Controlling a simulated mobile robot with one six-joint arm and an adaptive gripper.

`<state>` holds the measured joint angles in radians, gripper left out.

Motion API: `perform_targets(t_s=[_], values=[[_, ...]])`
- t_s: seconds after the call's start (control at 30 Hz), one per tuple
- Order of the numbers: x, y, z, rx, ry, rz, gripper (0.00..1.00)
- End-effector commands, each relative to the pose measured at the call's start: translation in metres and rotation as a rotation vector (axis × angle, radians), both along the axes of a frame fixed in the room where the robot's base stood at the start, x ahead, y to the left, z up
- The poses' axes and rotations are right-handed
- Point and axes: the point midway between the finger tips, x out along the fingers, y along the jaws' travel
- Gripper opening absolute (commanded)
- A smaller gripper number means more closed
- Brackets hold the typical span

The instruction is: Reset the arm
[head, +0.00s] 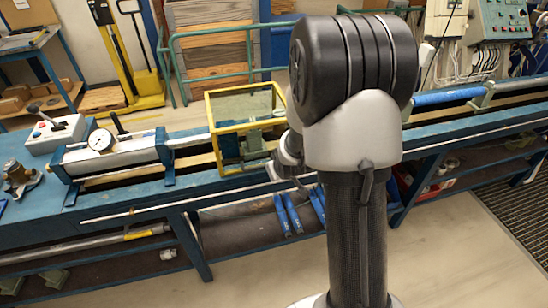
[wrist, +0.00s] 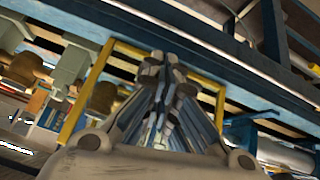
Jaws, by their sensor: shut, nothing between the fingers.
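My arm (head: 350,130) stands upright in the middle of the head view and hides part of the bench behind it. Its wrist end shows only partly at the arm's left side, near the yellow-framed guard (head: 209,122). In the wrist view, my gripper (wrist: 163,62) points up the picture. Its fingers come together at the tips and hold nothing. The guard's yellow frame (wrist: 84,98) shows behind and beside the fingers; I cannot tell how far apart they are.
The long blue testbench (head: 150,195) runs across the head view. A dial gauge (head: 101,139) and a grey-white control box (head: 55,133) are on its left part. Blue tools (head: 288,213) lie on the lower shelf. The floor at the front right is clear beside a dark grating (head: 510,205).

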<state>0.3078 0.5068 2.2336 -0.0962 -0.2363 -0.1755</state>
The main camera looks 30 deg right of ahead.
Motion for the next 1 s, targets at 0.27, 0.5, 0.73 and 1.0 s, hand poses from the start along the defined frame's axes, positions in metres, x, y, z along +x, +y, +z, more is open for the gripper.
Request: perform_targets(t_s=[0.27, 0.5, 0.73, 1.0], values=[[-0.032, 0.008, 0.002, 0.000, 0.000, -0.001, 0.00], [-0.035, 0.009, 0.003, 0.000, -0.001, 0.000, 0.00], [-0.046, 0.030, 0.050, 0.012, 0.015, 0.009, 0.00], [-0.112, 0.084, 0.138, 0.059, 0.080, 0.023, 0.00]])
